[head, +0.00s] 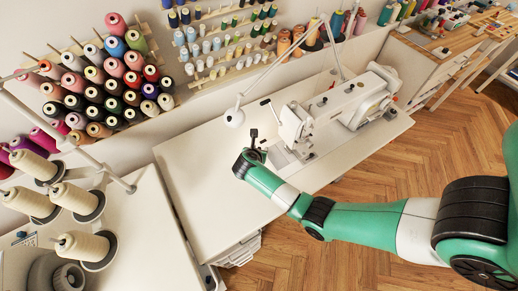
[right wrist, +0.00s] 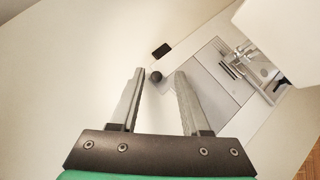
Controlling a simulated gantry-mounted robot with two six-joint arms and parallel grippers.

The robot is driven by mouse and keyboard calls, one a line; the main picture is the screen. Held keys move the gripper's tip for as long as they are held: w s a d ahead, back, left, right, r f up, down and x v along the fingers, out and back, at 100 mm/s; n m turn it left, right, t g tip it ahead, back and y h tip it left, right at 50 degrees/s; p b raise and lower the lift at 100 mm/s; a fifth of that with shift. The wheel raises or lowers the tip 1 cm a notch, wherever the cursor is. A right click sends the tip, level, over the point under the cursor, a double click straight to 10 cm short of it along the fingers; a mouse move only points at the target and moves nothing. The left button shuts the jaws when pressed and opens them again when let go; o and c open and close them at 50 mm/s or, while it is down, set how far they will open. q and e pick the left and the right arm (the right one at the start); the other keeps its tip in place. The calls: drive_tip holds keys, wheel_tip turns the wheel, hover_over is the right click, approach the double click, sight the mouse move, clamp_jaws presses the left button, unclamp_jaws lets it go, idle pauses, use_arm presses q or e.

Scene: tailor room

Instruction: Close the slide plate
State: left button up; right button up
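The white sewing machine (head: 325,112) stands on the white table, with its bed and plates at its left end. In the right wrist view, a light grey flat plate (right wrist: 222,68), seemingly the slide plate, lies in the bed beside an opening with metal parts (right wrist: 266,84). My left gripper is not in view.
Cream thread cones (head: 85,247) stand at lower left. The table's left part (head: 200,165) is clear.

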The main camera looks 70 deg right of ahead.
drive_tip(key=p+v, duration=0.4)
drive_tip(key=v, duration=0.7)
drive_tip(key=shift+a+r+p, duration=0.2)
drive_tip(key=shift+a+p, duration=0.1)
